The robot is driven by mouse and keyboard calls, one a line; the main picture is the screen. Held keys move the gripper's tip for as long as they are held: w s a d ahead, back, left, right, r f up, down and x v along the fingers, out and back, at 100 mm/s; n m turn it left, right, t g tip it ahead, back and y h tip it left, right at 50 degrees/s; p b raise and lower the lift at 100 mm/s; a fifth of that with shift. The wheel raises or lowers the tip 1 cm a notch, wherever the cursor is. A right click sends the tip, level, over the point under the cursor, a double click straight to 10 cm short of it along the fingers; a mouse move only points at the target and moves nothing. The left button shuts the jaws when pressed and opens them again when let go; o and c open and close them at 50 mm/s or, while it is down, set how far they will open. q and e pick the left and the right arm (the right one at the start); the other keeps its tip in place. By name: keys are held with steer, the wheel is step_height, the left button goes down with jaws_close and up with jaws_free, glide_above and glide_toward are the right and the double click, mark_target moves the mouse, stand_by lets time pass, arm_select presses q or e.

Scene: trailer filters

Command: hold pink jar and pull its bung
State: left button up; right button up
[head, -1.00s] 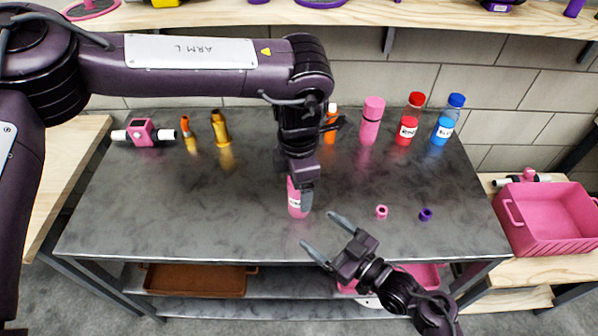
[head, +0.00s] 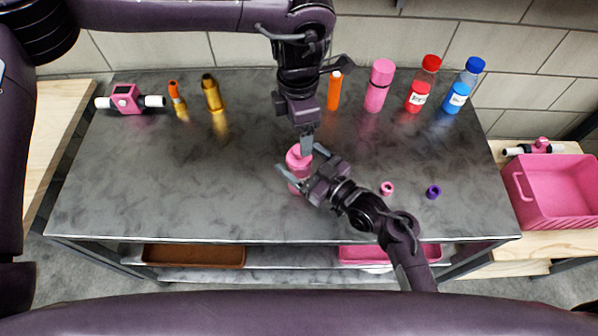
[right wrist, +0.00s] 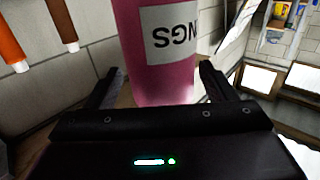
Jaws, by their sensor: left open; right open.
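The pink jar (head: 294,161) stands upright near the middle of the metal table. Its white label, reading "NGS" in part, shows in the right wrist view, where the jar (right wrist: 165,75) fills the middle. The jar's top is partly covered by my left gripper, and I cannot make out the bung clearly. My left gripper (head: 306,143) points down right at the jar's top; it is open. My right gripper (head: 301,166) is open at the jar's side, with one finger on either side of the jar. In the right wrist view its fingers (right wrist: 160,72) stand apart from the jar's sides.
A pink bottle (head: 378,90), a red bottle (head: 417,96), a blue bottle (head: 457,98) and an orange tube (head: 334,92) stand at the back. A pink ring (head: 387,188) and a purple ring (head: 433,192) lie to the right. The table's left half is mostly clear.

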mark_target(299, 155)
arm_select(q)
steer(key=shift+s+r, duration=0.1)
steer(key=shift+s, duration=0.15)
arm_select(e)
steer(key=shift+s+a+r, duration=0.1)
steer(key=shift+a, duration=0.05)
arm_select(q)
steer(key=shift+w, duration=0.1)
arm_select(e)
steer(key=c, duration=1.5)
arm_select(q)
step_height(299, 155, up, 4)
steer(key=n, duration=0.4)
steer(key=shift+d+f+n, duration=0.15)
steer(key=shift+f+n, duration=0.05)
steer(key=shift+n, duration=0.2)
arm_select(e)
steer(key=shift+o, duration=0.2)
arm_select(q)
steer(key=shift+n, duration=0.6)
step_height(299, 155, down, 11)
steer(key=shift+f, duration=0.1)
